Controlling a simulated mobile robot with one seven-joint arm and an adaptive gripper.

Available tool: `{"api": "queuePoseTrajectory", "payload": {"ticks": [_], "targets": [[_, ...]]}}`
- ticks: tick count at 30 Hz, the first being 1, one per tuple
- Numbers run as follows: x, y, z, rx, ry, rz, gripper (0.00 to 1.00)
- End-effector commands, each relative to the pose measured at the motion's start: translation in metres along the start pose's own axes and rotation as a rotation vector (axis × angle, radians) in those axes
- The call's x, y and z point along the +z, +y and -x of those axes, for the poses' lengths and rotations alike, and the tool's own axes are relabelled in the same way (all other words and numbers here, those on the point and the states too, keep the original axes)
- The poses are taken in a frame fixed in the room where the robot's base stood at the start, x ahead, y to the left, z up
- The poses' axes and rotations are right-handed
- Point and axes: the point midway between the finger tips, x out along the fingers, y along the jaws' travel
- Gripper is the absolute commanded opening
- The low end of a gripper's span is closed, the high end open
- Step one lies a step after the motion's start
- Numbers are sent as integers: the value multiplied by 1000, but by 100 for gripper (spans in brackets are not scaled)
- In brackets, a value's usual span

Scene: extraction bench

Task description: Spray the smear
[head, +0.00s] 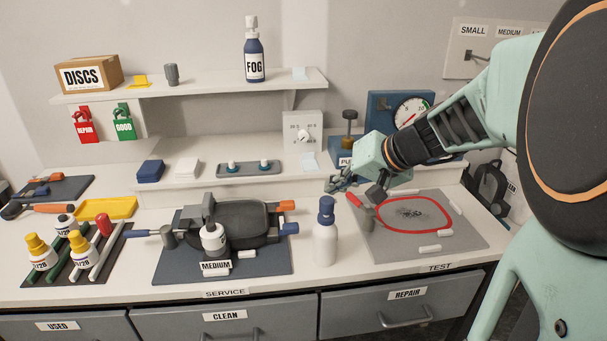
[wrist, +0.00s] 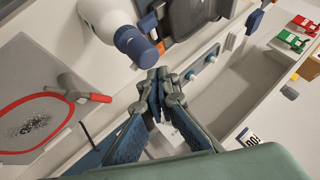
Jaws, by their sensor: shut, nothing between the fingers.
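The smear (head: 411,213) is a dark scribble on the grey test mat (head: 455,243), inside a red outline (head: 447,222). It also shows at the left of the wrist view (wrist: 36,125). A white bottle with a blue spray head (head: 325,240) stands upright on the bench, left of the mat. It also shows at the top of the wrist view (wrist: 100,15). My gripper (head: 332,185) is shut and empty, above the bench and behind the bottle. Its fingertips (wrist: 158,76) are apart from the bottle. A second bottle, labelled FOG (head: 255,55), stands on the upper shelf.
A red-handled tool (head: 361,203) lies on the mat's left edge. Behind are a small dial box (head: 302,132) and a gauge (head: 410,112). Bare bench surrounds the white bottle.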

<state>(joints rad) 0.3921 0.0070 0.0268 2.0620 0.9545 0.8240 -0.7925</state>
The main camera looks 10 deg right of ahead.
Motion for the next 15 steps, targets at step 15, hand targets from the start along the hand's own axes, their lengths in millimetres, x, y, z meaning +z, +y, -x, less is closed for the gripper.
{"api": "queuePoseTrajectory", "payload": {"ticks": [15], "targets": [[-26, -26, 35, 0, 2, 2, 0]]}}
